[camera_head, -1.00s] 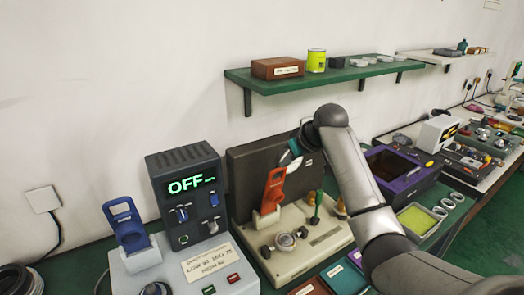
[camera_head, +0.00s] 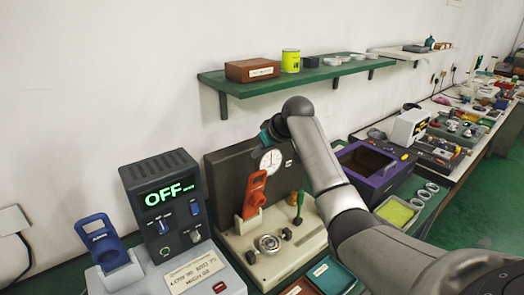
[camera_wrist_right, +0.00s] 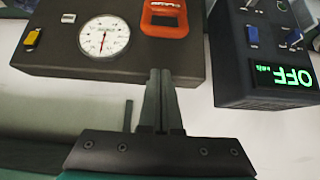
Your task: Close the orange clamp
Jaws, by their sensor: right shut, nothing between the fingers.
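The orange clamp (camera_head: 254,196) stands with its handle upright on the beige base, in front of a dark panel. In the right wrist view its orange end (camera_wrist_right: 165,20) shows at the top edge, cut off by the frame. My right gripper (camera_head: 268,134) is above the clamp at the panel's top edge, apart from it. In the wrist view the gripper's fingers (camera_wrist_right: 160,80) are together and empty, pointing towards the panel below the orange part in the picture. My left gripper is out of view.
A white dial gauge (camera_head: 270,161) is on the dark panel (camera_head: 226,166). A control box (camera_head: 165,200) reading OFF and a blue clamp (camera_head: 101,240) stand to the left. A purple-edged box (camera_head: 372,169) is to the right. A green shelf (camera_head: 300,78) hangs above.

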